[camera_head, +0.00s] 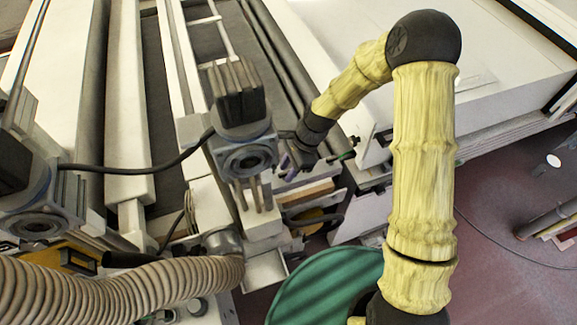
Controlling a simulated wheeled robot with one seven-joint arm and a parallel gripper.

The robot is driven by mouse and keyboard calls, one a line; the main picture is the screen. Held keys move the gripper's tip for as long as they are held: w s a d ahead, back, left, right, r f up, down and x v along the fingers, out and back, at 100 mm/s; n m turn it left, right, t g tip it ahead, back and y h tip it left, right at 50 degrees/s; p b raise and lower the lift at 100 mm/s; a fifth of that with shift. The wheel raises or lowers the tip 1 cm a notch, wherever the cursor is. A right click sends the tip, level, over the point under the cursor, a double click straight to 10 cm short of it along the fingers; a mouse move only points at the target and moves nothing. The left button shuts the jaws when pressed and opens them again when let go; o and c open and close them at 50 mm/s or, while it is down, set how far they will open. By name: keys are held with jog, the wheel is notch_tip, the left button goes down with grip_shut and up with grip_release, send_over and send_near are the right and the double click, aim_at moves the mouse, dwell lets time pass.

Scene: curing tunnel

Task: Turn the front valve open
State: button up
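My yellow-sleeved arm reaches down and left from the right side. My gripper (288,168) is the small dark end of it, just right of a grey motor block with a round flange (249,160). The fingers are small and partly dark against the machine, so I cannot tell whether they are open or shut. A small green-tipped part (346,155) sticks out just right of the gripper. I cannot tell whether it is the front valve's handle; no valve shows clearly, and it may be hidden behind my arm and gripper.
A second motor block (38,222) stands at the left, with a black cable between the two. A ribbed beige hose (130,292) crosses the lower left. A green round thing (325,290) lies below my gripper. A white machine housing (500,75) fills the upper right.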

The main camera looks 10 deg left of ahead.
grip_shut()
jog(key=shift+w+a+n, duration=0.1)
jog(key=shift+n, duration=0.3)
jog(key=n+g+h, duration=0.1)
jog(key=n, duration=0.1)
jog(key=shift+w+a+n+b, duration=0.1)
jog(key=shift+n+b, duration=0.2)
jog(key=shift+b, duration=0.1)
jog(key=n, duration=0.2)
jog(key=n+h+b, duration=0.1)
jog(key=shift+w+a+n+g, duration=0.1)
jog(key=shift+a+n+g, duration=0.1)
jog(key=shift+n+g, duration=0.2)
jog(key=n, duration=0.1)
jog(key=n+h+b, duration=0.1)
jog(key=n, duration=0.1)
jog(key=n+h, duration=0.1)
jog(key=n, duration=0.1)
jog(key=shift+a, duration=0.25)
jog(key=n, duration=0.2)
jog(key=n+h+b, duration=0.1)
jog(key=n+h, duration=0.1)
jog(key=n, duration=0.1)
jog(key=shift+a+n+b, duration=0.25)
jog(key=shift+n+b, duration=0.05)
jog(key=shift+b, duration=0.05)
jog(key=shift+r, duration=0.1)
